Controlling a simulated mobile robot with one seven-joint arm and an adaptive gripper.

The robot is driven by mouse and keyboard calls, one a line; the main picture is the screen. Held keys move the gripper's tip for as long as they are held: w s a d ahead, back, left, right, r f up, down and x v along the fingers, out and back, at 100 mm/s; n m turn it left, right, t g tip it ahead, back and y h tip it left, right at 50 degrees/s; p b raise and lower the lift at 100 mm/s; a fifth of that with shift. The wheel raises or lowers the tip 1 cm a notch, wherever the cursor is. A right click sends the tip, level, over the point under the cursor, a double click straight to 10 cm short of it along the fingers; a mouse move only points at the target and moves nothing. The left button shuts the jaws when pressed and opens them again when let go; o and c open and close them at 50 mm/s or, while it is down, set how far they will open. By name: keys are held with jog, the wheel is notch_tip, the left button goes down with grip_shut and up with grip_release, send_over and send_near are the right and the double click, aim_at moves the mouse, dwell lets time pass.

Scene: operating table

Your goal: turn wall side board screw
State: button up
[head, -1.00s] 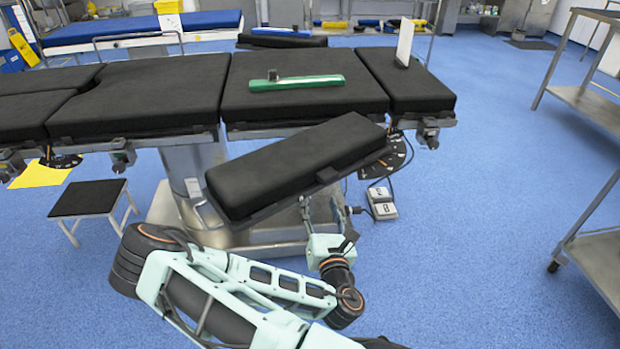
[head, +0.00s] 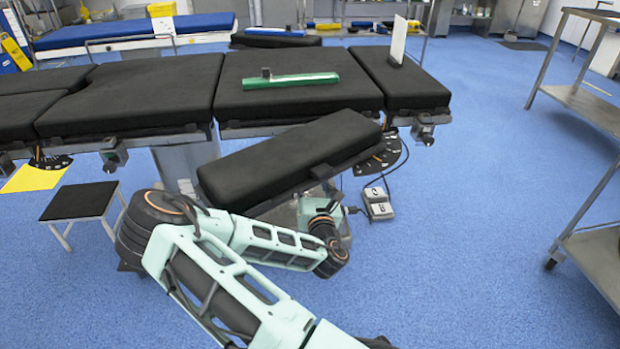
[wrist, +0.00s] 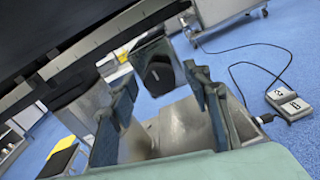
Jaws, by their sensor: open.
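The black padded side board (head: 290,160) juts out tilted from the near side of the operating table (head: 300,95). In the wrist view, my gripper (wrist: 160,97) is open and empty, with its two fingers spread apart. A dark block-shaped knob (wrist: 158,70), which looks like the side board screw, hangs below a metal rail (wrist: 95,45). It appears between the fingertips and a little beyond them; I cannot tell whether they touch it. In the head view, the side board and my own arm hide the screw and my fingers.
A grey foot pedal (head: 378,203) with a cable lies on the floor right of the table base. A small black stool (head: 78,202) stands at the left. A metal trolley (head: 590,105) stands at the right.

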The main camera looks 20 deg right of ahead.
jog(key=shift+c, duration=0.3)
jog(key=c, duration=1.1)
